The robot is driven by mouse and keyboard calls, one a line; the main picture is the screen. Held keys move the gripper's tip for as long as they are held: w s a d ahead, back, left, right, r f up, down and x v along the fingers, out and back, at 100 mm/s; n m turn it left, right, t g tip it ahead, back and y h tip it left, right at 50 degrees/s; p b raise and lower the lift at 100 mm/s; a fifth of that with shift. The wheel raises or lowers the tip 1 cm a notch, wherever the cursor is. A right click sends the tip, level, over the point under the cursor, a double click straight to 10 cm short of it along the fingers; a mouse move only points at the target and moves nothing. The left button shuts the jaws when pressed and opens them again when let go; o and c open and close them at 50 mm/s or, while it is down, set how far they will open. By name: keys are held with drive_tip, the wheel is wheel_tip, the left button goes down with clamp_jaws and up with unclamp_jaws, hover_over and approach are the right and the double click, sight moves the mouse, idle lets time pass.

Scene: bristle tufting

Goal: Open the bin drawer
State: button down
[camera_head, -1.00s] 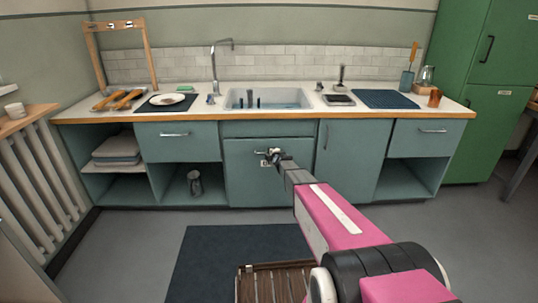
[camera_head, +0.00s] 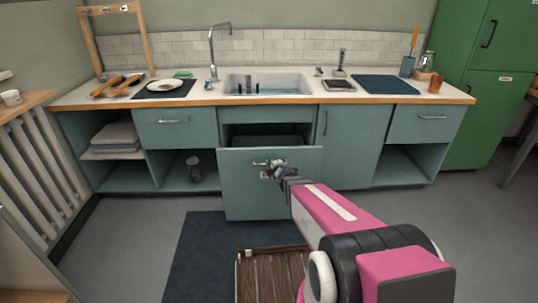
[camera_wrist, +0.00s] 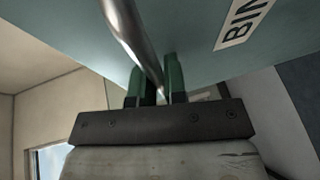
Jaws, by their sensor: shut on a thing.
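The bin drawer (camera_head: 268,195) is the blue-green front under the sink, and it stands partly pulled out from the cabinet. A dark bin (camera_head: 268,141) shows in the gap behind its top edge. My gripper (camera_head: 274,168) is at the drawer's front and is shut on its metal handle. In the wrist view, the handle (camera_wrist: 130,35) is a shiny bar running between the green fingers of my gripper (camera_wrist: 156,85). A label (camera_wrist: 246,22) with "BIN" lettering, partly cut off, is on the drawer front beside it.
A dark mat (camera_head: 205,250) and a brown slatted wooden thing (camera_head: 262,275) lie on the floor before the drawer. The sink (camera_head: 268,84) is above it. A closed cupboard door (camera_head: 345,148) is to the right, and open shelves with a metal jug (camera_head: 194,168) are to the left.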

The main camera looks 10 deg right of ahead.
drive_tip(key=s, duration=1)
drive_tip(key=shift+a, duration=0.3)
drive_tip(key=c, duration=1.4)
unclamp_jaws()
drive_tip(key=shift+c, duration=0.2)
